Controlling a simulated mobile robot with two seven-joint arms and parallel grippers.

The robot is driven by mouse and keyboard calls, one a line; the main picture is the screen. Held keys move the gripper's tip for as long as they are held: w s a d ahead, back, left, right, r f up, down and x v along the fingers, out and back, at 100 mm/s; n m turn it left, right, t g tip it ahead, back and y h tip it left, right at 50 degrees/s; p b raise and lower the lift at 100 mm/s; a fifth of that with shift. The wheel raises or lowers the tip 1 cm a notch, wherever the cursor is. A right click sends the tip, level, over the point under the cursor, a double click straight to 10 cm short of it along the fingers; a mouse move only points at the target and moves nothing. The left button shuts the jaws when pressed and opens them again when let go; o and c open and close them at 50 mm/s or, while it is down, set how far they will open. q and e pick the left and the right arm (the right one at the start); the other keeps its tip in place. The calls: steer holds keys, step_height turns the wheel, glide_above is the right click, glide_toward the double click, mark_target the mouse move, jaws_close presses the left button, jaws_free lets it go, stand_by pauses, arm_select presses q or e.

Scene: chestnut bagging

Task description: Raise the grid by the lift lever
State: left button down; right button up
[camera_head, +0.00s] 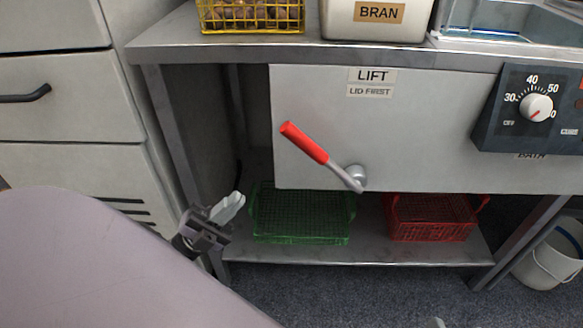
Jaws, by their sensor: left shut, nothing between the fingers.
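The lift lever (317,151) has a red grip and a metal shaft. It slants up and left from a round pivot on the grey front panel, under the labels LIFT and LID FIRST. My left gripper (231,206) is shut and empty, below and left of the red grip and apart from it. It is in front of the shelf's left end. I cannot make out the grid; only the lower part of a clear-walled bath (510,22) shows at the top right. A small pale tip at the bottom edge may be my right gripper (438,323).
A yellow wire basket of chestnuts (252,14) and a BRAN container (376,22) stand on the bench. A dial box (530,108) juts out right of the lever. Green (300,215) and red (432,218) crates sit on the lower shelf. Drawers (62,98) stand left.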

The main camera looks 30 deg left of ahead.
mark_target(325, 156)
stand_by(0.4)
arm_select(q)
steer(key=x, duration=1.4)
steer(key=shift+d, duration=0.1)
